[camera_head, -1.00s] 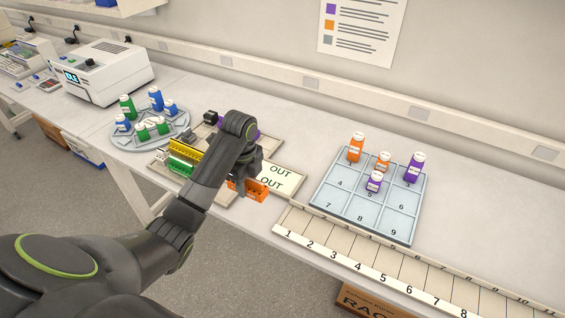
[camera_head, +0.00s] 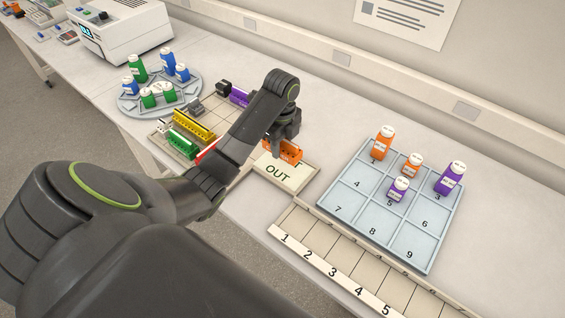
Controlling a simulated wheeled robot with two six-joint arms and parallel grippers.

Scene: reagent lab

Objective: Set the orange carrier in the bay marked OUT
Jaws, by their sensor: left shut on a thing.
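The orange carrier (camera_head: 291,152) is in the grip of my left gripper (camera_head: 280,150), over the far part of the OUT bay. The OUT bay is a cream tray (camera_head: 290,184) with one OUT label showing at its near end; the carrier and gripper cover the other label. I cannot tell whether the carrier touches the tray. My left arm hides part of the carrier's left side. My right gripper is not in view.
Left of the bay, a rack tray holds yellow (camera_head: 194,125), green (camera_head: 181,146) and purple (camera_head: 239,96) carriers. A round tray (camera_head: 128,101) holds several bottles. A numbered grid (camera_head: 345,205) with bottles and a numbered strip (camera_head: 318,262) lie to the right.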

